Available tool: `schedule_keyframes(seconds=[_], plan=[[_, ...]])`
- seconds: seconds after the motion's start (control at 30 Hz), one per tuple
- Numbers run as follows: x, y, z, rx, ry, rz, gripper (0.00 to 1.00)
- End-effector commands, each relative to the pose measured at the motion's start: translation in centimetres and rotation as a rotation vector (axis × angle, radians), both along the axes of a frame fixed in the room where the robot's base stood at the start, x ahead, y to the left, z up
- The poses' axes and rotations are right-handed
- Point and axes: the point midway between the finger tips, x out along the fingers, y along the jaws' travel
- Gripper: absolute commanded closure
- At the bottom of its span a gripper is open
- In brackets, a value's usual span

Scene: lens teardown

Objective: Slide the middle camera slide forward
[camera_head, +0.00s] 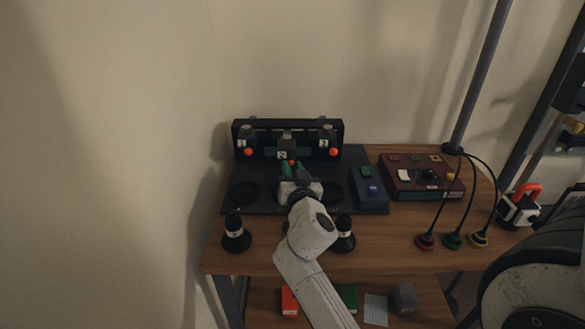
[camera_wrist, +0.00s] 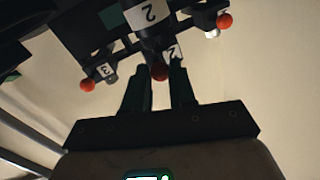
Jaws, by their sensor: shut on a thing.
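The camera rack (camera_head: 337,128) is a dark frame at the back of the bench with slides labelled 1, 2 and 3. The middle camera slide, labelled 2 (camera_head: 282,155), sits lower in the picture than its neighbours. It also shows in the wrist view (camera_wrist: 150,14), with its red knob (camera_wrist: 160,72) at the fingertips. My gripper (camera_head: 290,169) is in front of the rack, its dark green fingers (camera_wrist: 164,72) shut on the middle slide at the knob. The fingers partly hide the grip in the head view.
Slide 1's orange-red knob (camera_head: 248,152) and slide 3's knob (camera_head: 333,152) flank the gripper closely. A dark lens (camera_head: 236,236) stands front left, another (camera_head: 345,240) beside my arm. A blue-grey box (camera_head: 370,198) and a maroon control box (camera_head: 425,187) are to the right.

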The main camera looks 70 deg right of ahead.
Motion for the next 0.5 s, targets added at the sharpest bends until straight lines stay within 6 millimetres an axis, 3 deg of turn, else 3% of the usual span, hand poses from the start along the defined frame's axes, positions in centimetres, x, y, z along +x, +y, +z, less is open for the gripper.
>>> schedule_keyframes(seconds=[0.23, 0.5], plan=[[-1.8, 4.8, -0.3, -0.004, -0.002, 0.006, 1.00], [-2.5, 6.3, 0.1, -0.003, -0.001, 0.005, 1.00]])
